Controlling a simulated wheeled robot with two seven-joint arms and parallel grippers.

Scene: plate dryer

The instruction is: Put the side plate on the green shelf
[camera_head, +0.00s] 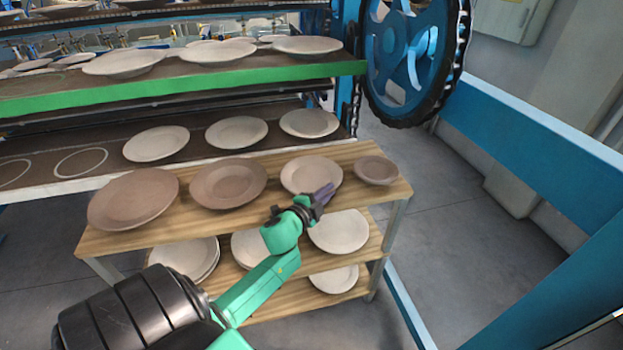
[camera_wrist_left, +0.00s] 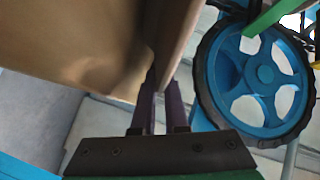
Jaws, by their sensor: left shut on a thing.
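The green shelf (camera_head: 225,82) is the green-edged rack level at the upper left, with several pale plates on it. My left gripper (camera_head: 325,194) is shut on the rim of a light brown plate (camera_head: 308,172), third from the left on the wooden table, at its front right edge. I cannot tell whether the plate is clear of the table. My right gripper is not in view.
The wooden table (camera_head: 240,222) also bears a large brown plate (camera_head: 133,200), a medium one (camera_head: 228,184) and a small dish (camera_head: 376,170). Lower tiers hold more plates. A white-edged shelf (camera_head: 60,190) has empty ring marks at left. A blue wheel (camera_head: 415,50) stands right of the rack.

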